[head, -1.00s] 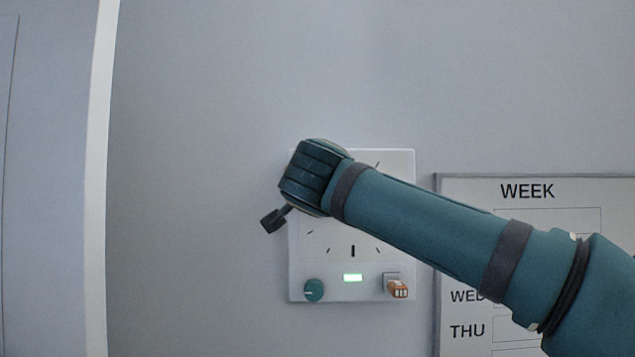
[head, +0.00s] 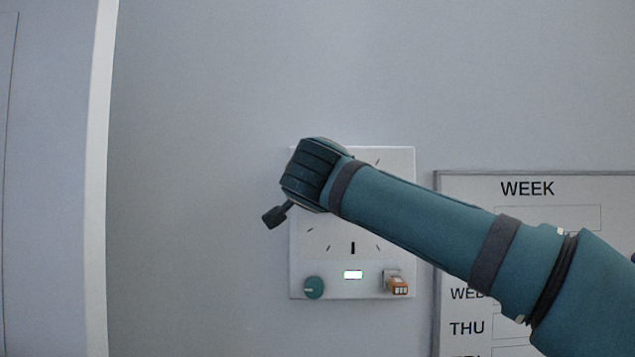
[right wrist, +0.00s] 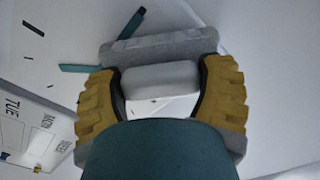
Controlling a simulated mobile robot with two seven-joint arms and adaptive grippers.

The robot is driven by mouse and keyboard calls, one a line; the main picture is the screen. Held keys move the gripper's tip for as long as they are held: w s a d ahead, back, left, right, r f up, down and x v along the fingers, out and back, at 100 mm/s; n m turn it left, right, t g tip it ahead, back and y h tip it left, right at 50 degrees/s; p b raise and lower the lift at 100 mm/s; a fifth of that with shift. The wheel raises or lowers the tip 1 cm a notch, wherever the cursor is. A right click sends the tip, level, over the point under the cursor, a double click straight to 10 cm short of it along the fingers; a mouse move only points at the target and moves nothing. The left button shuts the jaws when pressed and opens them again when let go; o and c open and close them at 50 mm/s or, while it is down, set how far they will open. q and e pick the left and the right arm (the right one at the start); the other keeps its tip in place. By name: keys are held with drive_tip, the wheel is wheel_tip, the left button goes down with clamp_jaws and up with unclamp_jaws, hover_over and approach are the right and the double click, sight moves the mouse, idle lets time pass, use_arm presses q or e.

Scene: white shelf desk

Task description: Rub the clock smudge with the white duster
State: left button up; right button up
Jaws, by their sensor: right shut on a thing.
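The clock (head: 397,230) is a square white panel on the wall in the head view, with dark tick marks. My right arm and wrist cover its upper left part. In the right wrist view the clock face (right wrist: 50,62) shows at the upper left with teal hands. My right gripper (right wrist: 160,80) has yellow-padded fingers shut on the white duster (right wrist: 160,77), which has a grey pad on its far side. The duster is in front of the clock; I cannot tell whether it touches. I see no smudge; part of the face is hidden. My left gripper is not in view.
A teal knob (head: 314,287), a small lit display (head: 353,274) and an orange-brown switch (head: 398,286) sit along the clock's lower edge. A WEEK board (head: 560,181) hangs to the right, partly behind my arm. The wall left of the clock is bare.

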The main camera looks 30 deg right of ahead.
drive_tip(key=shift+w+d, duration=0.35)
drive_tip(key=shift+w, duration=0.15)
drive_tip(key=shift+s+d+f+b, duration=0.1)
drive_tip(key=shift+s+d+b, duration=0.35)
drive_tip(key=shift+d, duration=0.25)
drive_tip(key=shift+s+d+b, duration=0.45)
drive_tip(key=shift+d, duration=0.25)
drive_tip(key=shift+s+d+b, duration=0.65)
drive_tip(key=shift+s+d, duration=0.35)
drive_tip(key=shift+d, duration=0.8)
drive_tip(key=shift+w+a+b, duration=0.45)
drive_tip(key=shift+w+a, duration=0.2)
drive_tip(key=shift+a, duration=0.45)
drive_tip(key=shift+w+a+b, duration=0.5)
drive_tip(key=shift+w+a, duration=0.15)
drive_tip(key=shift+a, duration=0.4)
drive_tip(key=shift+w+a+b, duration=0.45)
drive_tip(key=shift+w+a, duration=0.2)
drive_tip(key=shift+a, duration=0.45)
